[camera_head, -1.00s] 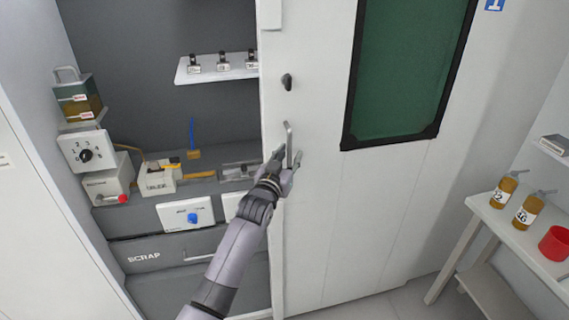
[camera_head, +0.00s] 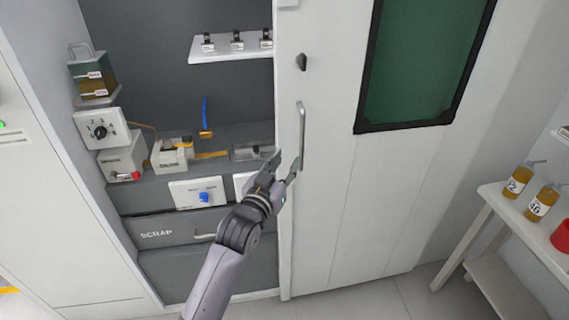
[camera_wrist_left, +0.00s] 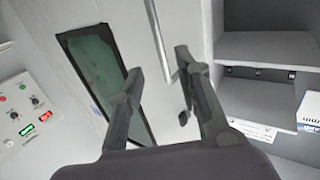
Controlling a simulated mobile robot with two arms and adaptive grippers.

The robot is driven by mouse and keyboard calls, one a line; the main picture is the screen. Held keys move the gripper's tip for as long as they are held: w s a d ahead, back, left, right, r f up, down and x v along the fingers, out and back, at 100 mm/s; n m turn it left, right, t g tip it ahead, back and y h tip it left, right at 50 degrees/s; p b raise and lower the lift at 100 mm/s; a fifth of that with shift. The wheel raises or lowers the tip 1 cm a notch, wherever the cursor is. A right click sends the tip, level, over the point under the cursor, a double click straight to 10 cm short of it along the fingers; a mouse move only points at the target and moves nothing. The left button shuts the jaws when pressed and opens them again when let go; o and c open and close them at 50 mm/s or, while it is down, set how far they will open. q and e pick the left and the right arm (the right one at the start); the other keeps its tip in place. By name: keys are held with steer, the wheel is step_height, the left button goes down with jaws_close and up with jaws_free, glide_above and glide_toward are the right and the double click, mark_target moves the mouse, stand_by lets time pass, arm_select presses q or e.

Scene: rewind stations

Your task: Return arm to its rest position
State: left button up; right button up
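My left gripper (camera_head: 282,174) is in front of the white sliding door (camera_head: 345,215), just below and left of its long metal handle (camera_head: 301,135). In the left wrist view the two fingers of the gripper (camera_wrist_left: 160,80) are spread apart with nothing between them touching. The handle (camera_wrist_left: 158,42) shows beyond the fingertips there, apart from them. The door stands partly across the cabinet opening, its green window (camera_head: 412,65) at upper right. My right gripper is not in view.
Left of the door the open bay holds a dial box (camera_head: 98,130), a block with a red button (camera_head: 123,165), a panel with a blue knob (camera_head: 198,193) and a drawer marked SCRAP (camera_head: 165,232). A white side table (camera_head: 495,205) with bottles (camera_head: 517,180) stands at right.

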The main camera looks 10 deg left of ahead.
arm_select(q)
steer(key=s+a+f+g+y, duration=0.1)
steer(key=s+a+f+g, duration=0.2)
steer(key=f, duration=1)
steer(key=s+a+f+g+y, duration=0.15)
steer(key=s+f, duration=0.45)
steer(key=f, duration=0.8)
steer(key=s+a+f+g, duration=0.1)
steer(key=s+f+g, duration=0.25)
steer(key=f, duration=0.95)
steer(key=s+a+f+g+y, duration=0.1)
steer(key=s+a+f+g, duration=0.15)
steer(key=s+f, duration=0.65)
steer(key=s+a+f+g+y, duration=0.1)
steer(key=s+a+f+g, duration=0.15)
steer(key=s+f, duration=0.65)
steer(key=s+a+f+g, duration=0.1)
steer(key=s+a+f, duration=0.1)
steer(key=s, duration=0.6)
steer(key=s+a+f+g, duration=0.1)
steer(key=s+a+f, duration=0.1)
steer(key=s, duration=0.7)
steer(key=s+a+f+g, duration=0.1)
steer(key=s+a+f, duration=0.1)
steer(key=s, duration=0.7)
steer(key=shift+n, duration=0.4)
steer(key=shift+w+d+y, duration=0.1)
steer(key=shift+y, duration=0.15)
